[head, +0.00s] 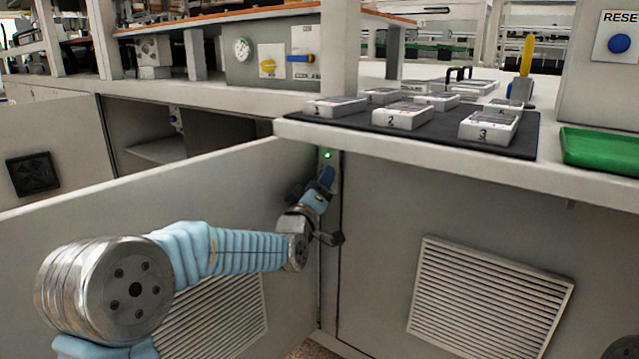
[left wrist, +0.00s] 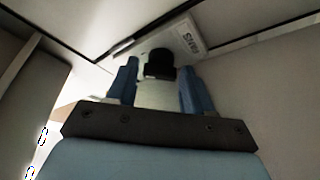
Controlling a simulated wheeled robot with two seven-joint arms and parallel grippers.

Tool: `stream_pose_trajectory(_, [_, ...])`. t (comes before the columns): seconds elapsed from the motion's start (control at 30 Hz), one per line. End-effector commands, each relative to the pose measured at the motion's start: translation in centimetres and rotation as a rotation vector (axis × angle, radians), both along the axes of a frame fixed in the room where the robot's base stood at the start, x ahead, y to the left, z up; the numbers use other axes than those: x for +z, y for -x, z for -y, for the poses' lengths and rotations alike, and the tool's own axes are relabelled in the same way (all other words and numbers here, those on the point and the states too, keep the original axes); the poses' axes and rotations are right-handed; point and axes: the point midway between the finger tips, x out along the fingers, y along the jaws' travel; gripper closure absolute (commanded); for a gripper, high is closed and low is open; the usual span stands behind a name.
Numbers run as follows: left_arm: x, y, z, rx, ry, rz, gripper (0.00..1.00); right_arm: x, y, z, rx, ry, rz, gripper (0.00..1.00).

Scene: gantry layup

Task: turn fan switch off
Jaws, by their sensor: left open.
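A small green light (head: 327,155) is lit on a narrow panel under the bench top, just above my left gripper. My left gripper (head: 324,182) reaches up beside this panel, near the inner end of the grey door panel. In the left wrist view, a light switch plate (left wrist: 188,38) carries dark lettering I cannot read surely. A black knob-like part (left wrist: 160,62) shows between the two blue fingers of my left gripper (left wrist: 158,72). The fingers are open, one on either side of it; I cannot tell whether they touch it. My right gripper is not in view.
The bench edge (head: 450,168) overhangs at the right, above a vented cabinet front (head: 490,295). Numbered boxes (head: 403,116) lie on a dark mat. A green tray (head: 602,150) sits at the right.

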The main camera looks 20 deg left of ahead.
Motion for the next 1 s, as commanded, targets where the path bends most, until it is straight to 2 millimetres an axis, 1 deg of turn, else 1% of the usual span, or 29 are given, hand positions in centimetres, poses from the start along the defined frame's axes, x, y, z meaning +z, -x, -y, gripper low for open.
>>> stream_pose_trajectory(0.03, [0.0,0.0,0.0,0.0,0.0,0.0,0.49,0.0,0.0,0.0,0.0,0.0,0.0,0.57])
stream_pose_trajectory(0.3, [0.0,0.0,0.0,0.0,0.0,0.0,0.9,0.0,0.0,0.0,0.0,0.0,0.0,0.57])
stream_pose_trajectory(0.5, [0.0,0.1,0.0,0.0,0.012,-0.004,0.9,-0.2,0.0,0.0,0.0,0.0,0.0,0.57])
stream_pose_trajectory(0.67, [-0.1,0.0,0.0,0.0,0.06,-0.021,0.9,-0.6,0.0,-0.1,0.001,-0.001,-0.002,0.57])
stream_pose_trajectory(0.87, [-0.1,0.1,0.1,0.001,0.181,-0.064,0.9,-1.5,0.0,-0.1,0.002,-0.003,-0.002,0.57])
stream_pose_trajectory(1.0, [0.1,0.1,0.1,0.0,0.298,-0.106,0.9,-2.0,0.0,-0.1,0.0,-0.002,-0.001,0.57])
